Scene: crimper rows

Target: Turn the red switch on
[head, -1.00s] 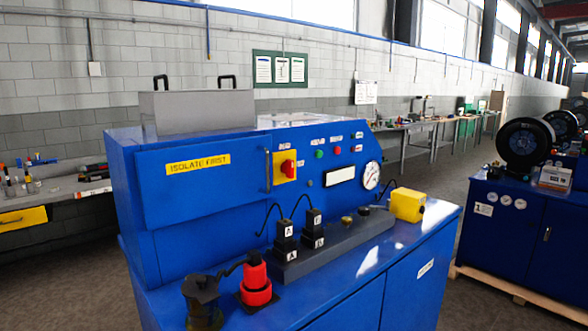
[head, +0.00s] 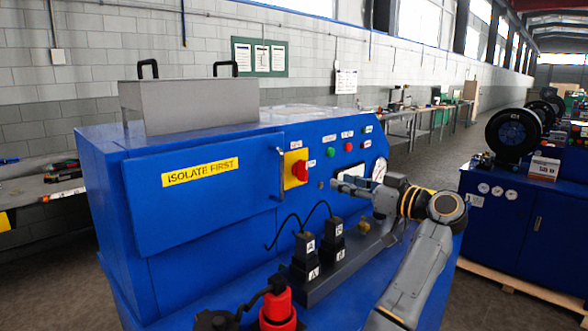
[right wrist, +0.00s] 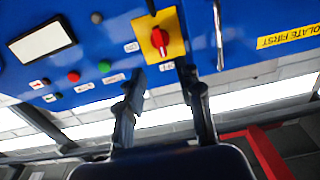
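The red switch (head: 300,170) is a red rotary knob on a yellow plate (head: 288,178) on the front of the blue machine, right of the "ISOLATE FIRST" panel. It also shows in the right wrist view as a red knob (right wrist: 159,38) on its yellow plate, upside down. My right gripper (head: 338,184) is to the right of the switch in the head view, apart from it. In the right wrist view its two fingers (right wrist: 162,80) are spread with nothing between them, with the switch beyond the fingertips. My left gripper is not in view.
Green and red buttons (head: 331,152) sit right of the switch. A vertical handle (head: 281,172) is just left of it. A red-and-black connector (head: 277,308) stands in front.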

